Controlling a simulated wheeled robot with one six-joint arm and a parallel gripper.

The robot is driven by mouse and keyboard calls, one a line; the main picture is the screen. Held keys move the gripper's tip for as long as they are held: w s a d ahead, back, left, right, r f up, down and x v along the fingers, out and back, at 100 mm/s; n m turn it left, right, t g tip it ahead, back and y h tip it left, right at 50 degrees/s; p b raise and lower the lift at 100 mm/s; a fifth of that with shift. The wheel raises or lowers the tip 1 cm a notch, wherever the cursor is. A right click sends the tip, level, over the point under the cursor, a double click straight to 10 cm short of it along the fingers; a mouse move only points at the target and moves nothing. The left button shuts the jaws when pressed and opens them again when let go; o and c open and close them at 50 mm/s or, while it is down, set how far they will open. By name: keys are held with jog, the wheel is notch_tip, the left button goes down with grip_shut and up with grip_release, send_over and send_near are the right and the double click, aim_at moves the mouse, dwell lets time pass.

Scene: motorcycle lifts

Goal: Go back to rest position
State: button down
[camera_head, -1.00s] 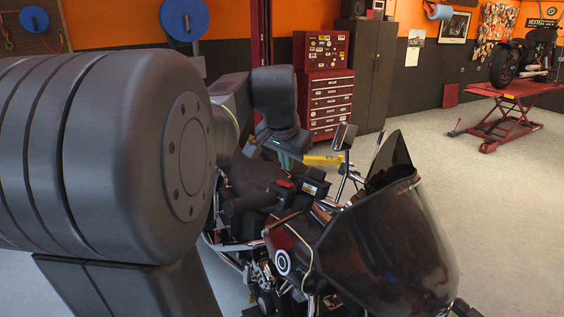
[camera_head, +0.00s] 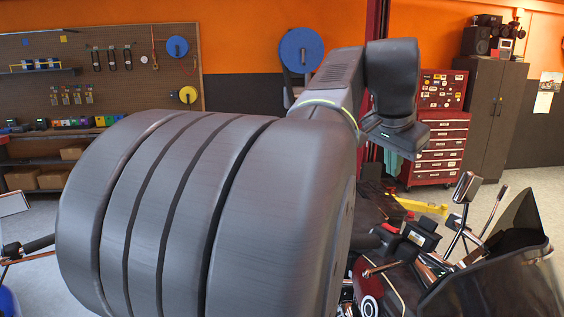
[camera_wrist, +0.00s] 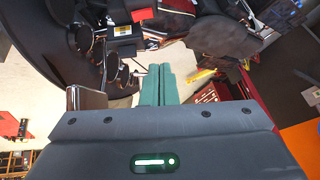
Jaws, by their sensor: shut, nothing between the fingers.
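My gripper (camera_wrist: 159,84) shows in the wrist view with its two green fingers side by side and touching, nothing between them. In the head view my gripper (camera_head: 393,160) is partly hidden behind my wrist link, with a bit of green showing above the motorcycle. The motorcycle (camera_head: 505,276) stands at the lower right with its dark windscreen and mirrors. It also shows upside down in the wrist view (camera_wrist: 165,22), beyond the fingers. My large arm joint fills the middle of the head view and hides part of the motorcycle.
A red tool chest (camera_head: 437,150) and a dark cabinet (camera_head: 493,115) stand at the back right. A pegboard (camera_head: 105,65) with tools and a shelf (camera_head: 45,165) are at the left. A yellow lift part (camera_head: 421,205) lies beyond the motorcycle. Grey floor shows at the left.

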jog(key=p, duration=0.1)
send_over(391, 227)
jog(key=f, duration=0.8)
jog(key=shift+w+d+f, duration=0.15)
jog(key=shift+w+d, duration=0.1)
jog(key=shift+w, duration=0.15)
notch_tip(391, 227, down, 3)
jog(key=shift+s+f+b, duration=0.1)
jog(key=shift+b, duration=0.65)
jog(key=shift+s+a+f+b, duration=0.2)
jog(key=shift+s+f+b, duration=0.2)
jog(key=shift+f+b, duration=0.15)
jog(key=shift+a+r, duration=0.1)
